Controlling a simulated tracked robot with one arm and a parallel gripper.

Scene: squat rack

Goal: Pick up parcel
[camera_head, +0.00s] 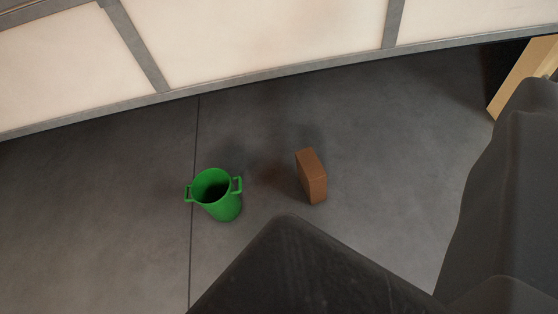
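The parcel (312,177) is a small brown box standing upright on the grey floor, near the middle of the view. A dark, blocky part that looks like my gripper (300,250) fills the bottom centre, nearer the camera than the parcel. In the picture its top corner lies just below and left of the parcel, with floor showing between them. Its fingers cannot be made out, so I cannot see whether it is open or shut. The parcel stands apart on the floor and is not held.
A green two-handled bucket (225,205) stands on the floor left of the parcel. A pale panelled wall with grey framing (260,45) runs along the back. A large dark grey form (510,190) fills the right side, with a wooden piece (524,75) behind it.

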